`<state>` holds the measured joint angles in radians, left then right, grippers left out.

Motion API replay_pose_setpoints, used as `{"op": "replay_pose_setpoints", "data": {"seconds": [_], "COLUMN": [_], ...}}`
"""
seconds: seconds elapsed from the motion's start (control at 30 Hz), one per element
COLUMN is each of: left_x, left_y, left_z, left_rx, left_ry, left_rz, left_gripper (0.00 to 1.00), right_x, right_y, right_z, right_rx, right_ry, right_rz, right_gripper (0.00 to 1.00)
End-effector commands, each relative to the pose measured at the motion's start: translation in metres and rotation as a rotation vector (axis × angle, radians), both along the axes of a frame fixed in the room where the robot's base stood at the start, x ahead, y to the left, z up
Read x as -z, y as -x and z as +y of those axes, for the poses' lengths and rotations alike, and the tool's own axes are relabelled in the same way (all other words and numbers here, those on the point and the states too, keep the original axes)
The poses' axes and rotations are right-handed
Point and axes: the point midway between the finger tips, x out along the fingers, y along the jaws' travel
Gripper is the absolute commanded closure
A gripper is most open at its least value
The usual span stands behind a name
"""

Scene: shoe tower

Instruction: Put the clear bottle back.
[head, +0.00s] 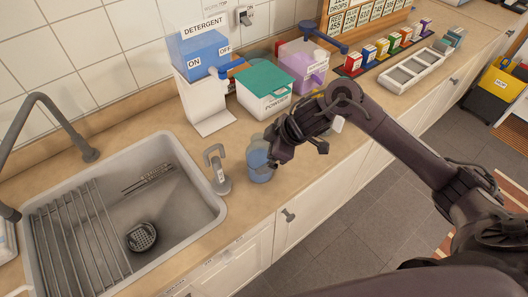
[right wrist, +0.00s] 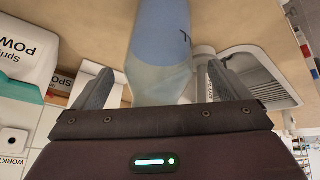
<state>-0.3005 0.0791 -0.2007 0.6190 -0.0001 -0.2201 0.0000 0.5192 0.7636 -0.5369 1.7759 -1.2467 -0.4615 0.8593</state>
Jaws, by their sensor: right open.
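A clear bottle (head: 258,168) with blue liquid stands upright on the counter, right of the sink and near the counter's front edge. My right gripper (head: 279,143) is at the bottle's upper right side, and its arm hides part of the bottle's top. In the right wrist view the bottle (right wrist: 162,45) shows between the two spread fingers of the gripper (right wrist: 162,90), with a gap on each side. The fingers are open. My left gripper is not in view.
A grey pump dispenser (head: 217,172) stands just left of the bottle, beside the sink (head: 205,190). Behind are the detergent dispenser (head: 203,85), a green-lidded powder box (head: 266,100) and a purple container (head: 303,65). Small colored boxes (head: 383,47) and a white tray (head: 412,70) stand further right.

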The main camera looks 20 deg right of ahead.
Motion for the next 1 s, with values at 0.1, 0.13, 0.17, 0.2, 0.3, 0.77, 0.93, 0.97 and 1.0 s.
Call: {"op": "replay_pose_setpoints", "data": {"seconds": [0.1,0.13,0.17,0.2,0.3,0.77,0.93,0.97,1.0], "left_x": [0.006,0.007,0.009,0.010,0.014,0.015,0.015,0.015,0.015], "left_y": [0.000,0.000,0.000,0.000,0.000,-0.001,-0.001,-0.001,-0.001], "left_z": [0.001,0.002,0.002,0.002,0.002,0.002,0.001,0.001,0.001], "left_rx": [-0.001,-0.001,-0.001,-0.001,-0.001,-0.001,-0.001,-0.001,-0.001], "left_ry": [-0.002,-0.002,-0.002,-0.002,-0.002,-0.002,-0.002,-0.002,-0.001], "left_rz": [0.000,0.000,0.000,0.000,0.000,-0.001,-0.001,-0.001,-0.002], "left_gripper": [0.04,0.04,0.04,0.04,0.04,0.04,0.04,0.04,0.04], "right_x": [-0.021,-0.027,-0.033,-0.040,-0.057,-0.087,-0.087,-0.087,-0.087], "right_y": [0.008,0.011,0.013,0.016,0.023,0.036,0.036,0.036,0.036], "right_z": [-0.011,-0.014,-0.017,-0.021,-0.029,-0.041,-0.041,-0.041,-0.041], "right_rx": [-0.001,-0.001,-0.001,-0.001,0.000,0.000,-0.001,-0.001,-0.001], "right_ry": [0.003,0.006,0.005,0.004,0.005,0.001,0.001,0.001,0.000], "right_rz": [-0.007,-0.007,-0.008,-0.007,-0.007,0.000,0.000,0.000,0.000], "right_gripper": [0.04,0.04,0.04,0.04,0.04,0.04,0.04,0.04,0.04]}}
